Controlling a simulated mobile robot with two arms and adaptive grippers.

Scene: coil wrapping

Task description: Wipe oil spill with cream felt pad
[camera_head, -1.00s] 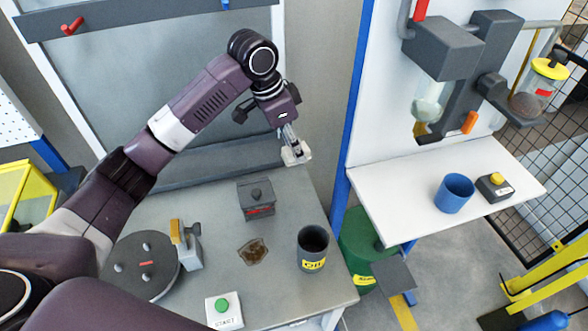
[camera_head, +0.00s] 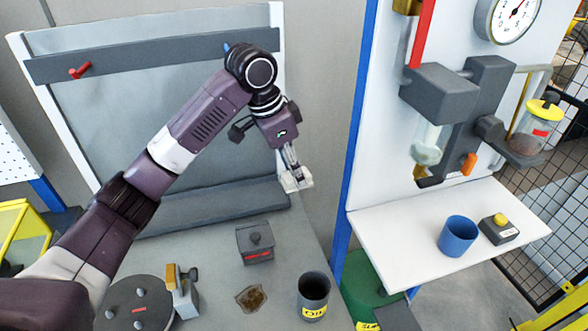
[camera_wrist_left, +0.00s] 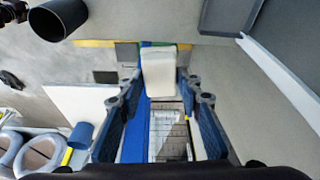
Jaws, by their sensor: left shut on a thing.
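My left gripper (camera_head: 293,177) is shut on the cream felt pad (camera_head: 299,186) and holds it up above the back right part of the grey table. In the left wrist view the cream pad (camera_wrist_left: 160,68) sits between the two fingertips of the left gripper (camera_wrist_left: 160,88). The oil spill (camera_head: 251,297) is a brown patch on the table, in front of the pad and to its left. Pad and spill are apart.
A dark cup with a yellow label (camera_head: 313,296) stands right of the spill. A round plate with pegs (camera_head: 136,312) is at left. A white shelf (camera_head: 400,240) at right bears a blue cup (camera_head: 458,236).

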